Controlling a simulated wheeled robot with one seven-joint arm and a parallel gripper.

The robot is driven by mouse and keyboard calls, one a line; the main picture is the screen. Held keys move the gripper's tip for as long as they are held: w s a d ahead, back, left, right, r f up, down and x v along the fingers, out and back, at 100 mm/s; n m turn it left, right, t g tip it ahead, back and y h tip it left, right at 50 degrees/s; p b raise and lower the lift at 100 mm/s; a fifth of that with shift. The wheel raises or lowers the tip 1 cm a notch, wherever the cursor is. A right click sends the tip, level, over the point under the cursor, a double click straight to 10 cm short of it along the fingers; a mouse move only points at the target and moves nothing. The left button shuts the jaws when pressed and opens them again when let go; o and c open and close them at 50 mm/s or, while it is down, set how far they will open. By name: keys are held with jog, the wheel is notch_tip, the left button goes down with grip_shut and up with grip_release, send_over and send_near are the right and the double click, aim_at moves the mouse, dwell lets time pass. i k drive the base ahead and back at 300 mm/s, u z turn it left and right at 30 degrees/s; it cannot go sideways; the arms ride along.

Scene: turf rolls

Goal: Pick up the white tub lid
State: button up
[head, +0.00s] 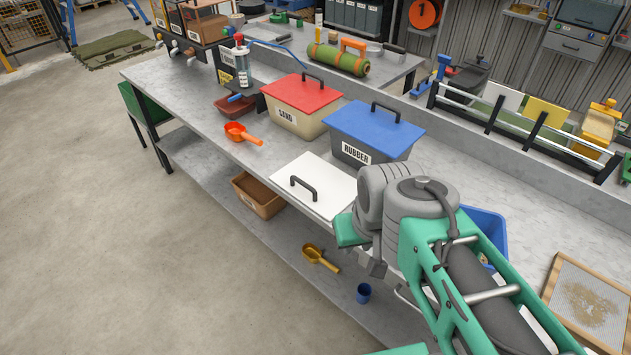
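The white tub lid (326,173) lies flat at the front edge of the grey workbench, with a black arched handle (303,187) on top. Its right corner is partly hidden behind my arm. My gripper (362,250) is just to the right of the lid, near the bench's front edge. My own wrist links hide most of it, so its fingers do not show clearly. I cannot tell whether it touches the lid. The handle stands clear, with nothing around it.
A blue-lidded RUBBER tub (374,130) and a red-lidded SAND tub (302,96) stand behind the lid. An orange scoop (240,133) lies to the left. A sieve (588,305) is at right. The lower shelf holds a brown bin (257,196), yellow scoop (318,258) and blue cup (364,293).

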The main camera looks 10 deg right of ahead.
aim_at(323, 187)
jog(key=k, duration=1.15)
jog(key=u, duration=0.95)
jog(key=i, duration=1.65)
jog(key=z, duration=0.35)
